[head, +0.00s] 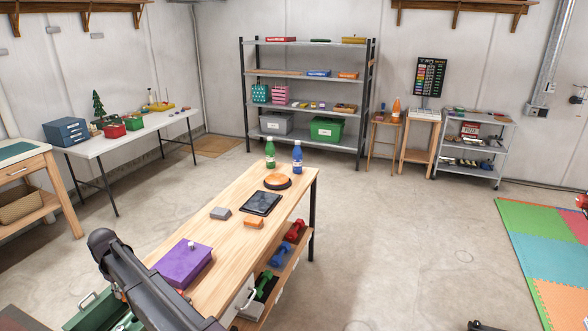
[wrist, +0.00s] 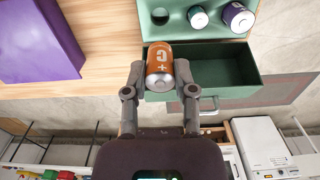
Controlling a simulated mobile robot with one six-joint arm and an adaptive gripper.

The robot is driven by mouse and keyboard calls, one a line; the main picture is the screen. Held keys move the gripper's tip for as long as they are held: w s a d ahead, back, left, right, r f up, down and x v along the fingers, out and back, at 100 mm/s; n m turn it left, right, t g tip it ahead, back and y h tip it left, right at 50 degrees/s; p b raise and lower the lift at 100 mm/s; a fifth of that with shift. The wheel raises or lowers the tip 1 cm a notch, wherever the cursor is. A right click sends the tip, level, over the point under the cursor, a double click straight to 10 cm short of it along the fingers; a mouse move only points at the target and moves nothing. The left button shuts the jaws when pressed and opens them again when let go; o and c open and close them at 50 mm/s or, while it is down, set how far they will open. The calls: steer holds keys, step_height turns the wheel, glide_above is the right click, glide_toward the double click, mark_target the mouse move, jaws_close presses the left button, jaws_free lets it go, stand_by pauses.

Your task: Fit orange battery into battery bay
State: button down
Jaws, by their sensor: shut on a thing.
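The orange battery (wrist: 159,58), marked "C+", is between the two fingers of my gripper (wrist: 160,78) in the wrist view. My gripper is shut on it, with its silver end toward the wrist camera. Beyond it is the green battery bay (wrist: 178,20), with an open, empty-looking green drawer (wrist: 225,68) on the near side. The bay shows one dark empty round hole (wrist: 160,16). Two batteries, a teal one (wrist: 198,17) and a purple one (wrist: 238,17), stand to its right.
A purple box (head: 180,265) sits on the wooden table (head: 228,245), left of the bay in the wrist view (wrist: 40,40). An orange block (head: 253,222), a tablet (head: 261,203) and bottles stand farther along. A green case (head: 92,310) shows at lower left.

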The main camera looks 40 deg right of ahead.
step_height(320, 180, up, 11)
steer(key=p, duration=0.9)
steer(key=shift+p, duration=0.3)
steer(key=shift+f, duration=0.1)
